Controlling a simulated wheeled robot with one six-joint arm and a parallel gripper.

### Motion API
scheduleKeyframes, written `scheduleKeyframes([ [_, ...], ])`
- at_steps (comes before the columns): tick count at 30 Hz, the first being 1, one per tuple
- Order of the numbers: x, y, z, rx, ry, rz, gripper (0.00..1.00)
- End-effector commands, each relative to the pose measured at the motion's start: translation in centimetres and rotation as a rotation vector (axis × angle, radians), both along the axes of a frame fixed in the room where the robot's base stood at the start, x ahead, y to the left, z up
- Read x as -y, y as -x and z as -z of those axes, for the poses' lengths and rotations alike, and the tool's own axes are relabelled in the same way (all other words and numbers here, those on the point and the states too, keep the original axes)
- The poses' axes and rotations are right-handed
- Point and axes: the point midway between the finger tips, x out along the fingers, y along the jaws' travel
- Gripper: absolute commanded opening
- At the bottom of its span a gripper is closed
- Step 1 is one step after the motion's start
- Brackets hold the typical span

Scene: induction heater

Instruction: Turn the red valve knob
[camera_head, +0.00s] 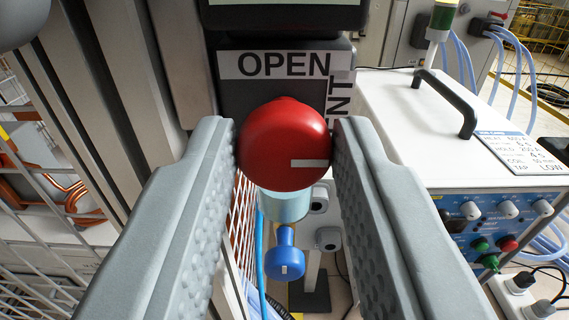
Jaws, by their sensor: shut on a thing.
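The red valve knob (284,140) is round and sits in the middle of the view, with a white line on its face pointing right. My gripper (286,150) has one grey finger on each side of the knob, and the fingertips are shut on it. Behind the knob a dark plate carries a white OPEN label (283,65). Another label, turned on its side, is partly hidden by the knob and reads "ENT". A pale blue cylinder (284,205) shows just below the knob.
A blue knob (285,262) is below, between my fingers. A white box with a black handle (446,103) and a control panel (500,228) stands at right. A wire mesh guard (40,215) is at left, with copper coils behind it. Blue hoses and cables hang at right.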

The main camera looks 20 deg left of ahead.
Motion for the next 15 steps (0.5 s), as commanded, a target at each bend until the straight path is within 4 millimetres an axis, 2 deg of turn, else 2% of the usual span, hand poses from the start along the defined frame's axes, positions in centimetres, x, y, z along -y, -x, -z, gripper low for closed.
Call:
scheduleKeyframes([
  [8,-0.02,0.03,0.01,0.027,0.095,0.000,0.06],
  [15,-0.09,0.05,0.03,0.080,0.279,0.000,0.06],
])
